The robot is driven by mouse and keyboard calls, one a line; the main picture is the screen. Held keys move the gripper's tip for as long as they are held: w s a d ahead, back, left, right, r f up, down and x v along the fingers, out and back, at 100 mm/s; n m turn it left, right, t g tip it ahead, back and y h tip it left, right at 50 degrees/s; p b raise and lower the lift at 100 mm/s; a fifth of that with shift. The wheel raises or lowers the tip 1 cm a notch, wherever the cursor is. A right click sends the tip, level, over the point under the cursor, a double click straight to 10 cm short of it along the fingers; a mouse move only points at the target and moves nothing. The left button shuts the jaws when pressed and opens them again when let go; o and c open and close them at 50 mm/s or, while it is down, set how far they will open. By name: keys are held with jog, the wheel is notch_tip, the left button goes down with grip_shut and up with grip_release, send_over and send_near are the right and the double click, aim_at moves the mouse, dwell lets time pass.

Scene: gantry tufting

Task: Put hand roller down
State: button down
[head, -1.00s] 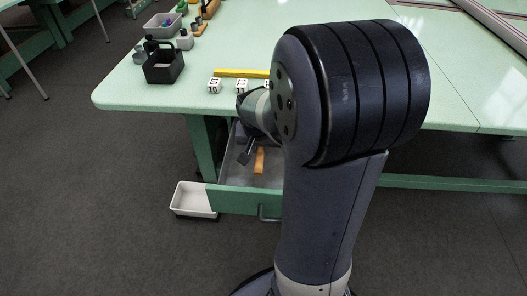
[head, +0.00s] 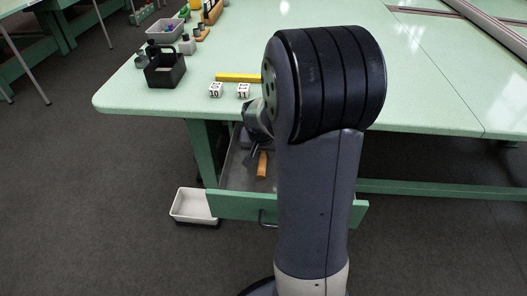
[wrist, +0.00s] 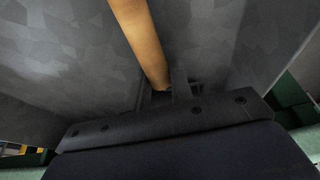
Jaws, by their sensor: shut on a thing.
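The hand roller shows as an orange-brown wooden handle (head: 262,164) over the open drawer (head: 235,206) under the table. The handle also shows in the wrist view (wrist: 142,40), running from the top edge down to the fingers. My gripper (head: 252,157) is low inside the drawer opening, partly behind my own arm. In the wrist view my gripper (wrist: 170,88) is shut at the near end of the handle. The roller's head is not clearly visible. I cannot tell whether the roller touches the drawer floor.
Grey drawer walls are close around my gripper. On the green table (head: 420,90) are number blocks (head: 216,90), a yellow bar (head: 240,77), a black caddy (head: 165,70) and a grey bin (head: 165,30). A white tray (head: 192,205) is on the floor beside the drawer.

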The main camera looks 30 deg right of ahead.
jog(key=c, duration=1.3)
grip_release()
jog(key=shift+o, duration=0.2)
jog(key=shift+r+p, duration=0.3)
jog(key=shift+r, duration=0.1)
jog(key=p+v, duration=0.2)
jog(key=v, duration=0.9)
jog(key=shift+s+r+p, duration=0.15)
jog(key=shift+p, duration=0.15)
